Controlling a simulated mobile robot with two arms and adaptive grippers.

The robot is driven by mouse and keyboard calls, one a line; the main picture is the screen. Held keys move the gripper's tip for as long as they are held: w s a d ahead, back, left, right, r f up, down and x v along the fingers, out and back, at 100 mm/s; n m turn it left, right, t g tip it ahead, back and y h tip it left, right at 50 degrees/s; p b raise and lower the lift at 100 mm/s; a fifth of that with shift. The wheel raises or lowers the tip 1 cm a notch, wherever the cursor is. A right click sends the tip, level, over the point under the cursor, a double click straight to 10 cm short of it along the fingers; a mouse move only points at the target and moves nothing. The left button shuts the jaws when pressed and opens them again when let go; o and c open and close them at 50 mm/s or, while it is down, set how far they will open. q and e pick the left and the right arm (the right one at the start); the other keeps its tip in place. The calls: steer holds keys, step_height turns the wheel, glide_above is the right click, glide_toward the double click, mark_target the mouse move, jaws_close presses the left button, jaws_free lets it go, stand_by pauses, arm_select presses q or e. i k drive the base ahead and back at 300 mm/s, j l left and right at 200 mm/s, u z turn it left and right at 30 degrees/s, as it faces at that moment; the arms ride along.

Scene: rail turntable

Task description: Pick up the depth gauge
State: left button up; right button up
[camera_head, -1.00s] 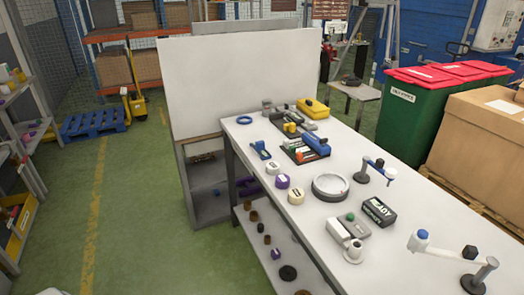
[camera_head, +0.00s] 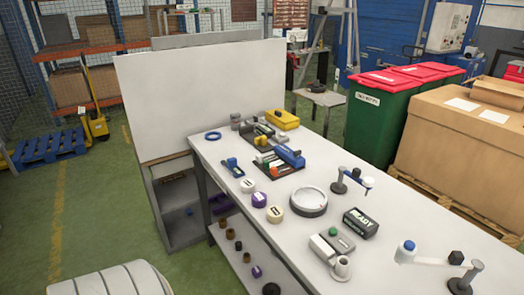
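A small blue and silver tool (camera_head: 234,167) lies flat on the grey workbench (camera_head: 205,150) near its left edge. It may be the depth gauge, but it is too small to tell for sure. Neither of my grippers is in view, so nothing shows in their hold. A white ribbed rounded shape at the bottom left looks like part of my own arm.
A blue ring (camera_head: 212,135), a yellow case (camera_head: 283,119), a round dish (camera_head: 309,201) and a black READY box (camera_head: 360,222) stand on the bench. A white panel (camera_head: 205,95) rises behind its left end. Green floor (camera_head: 95,210) lies open at left.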

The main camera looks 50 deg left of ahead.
mark_target(230, 165)
steer(key=j+z, duration=0.2)
steer(key=j, duration=0.35)
steer(key=j+z, duration=0.15)
steer(key=j, duration=0.4)
steer(key=k+j+z, duration=0.2)
steer(key=j, duration=0.35)
steer(key=j+z, duration=0.2)
steer(key=j, duration=0.35)
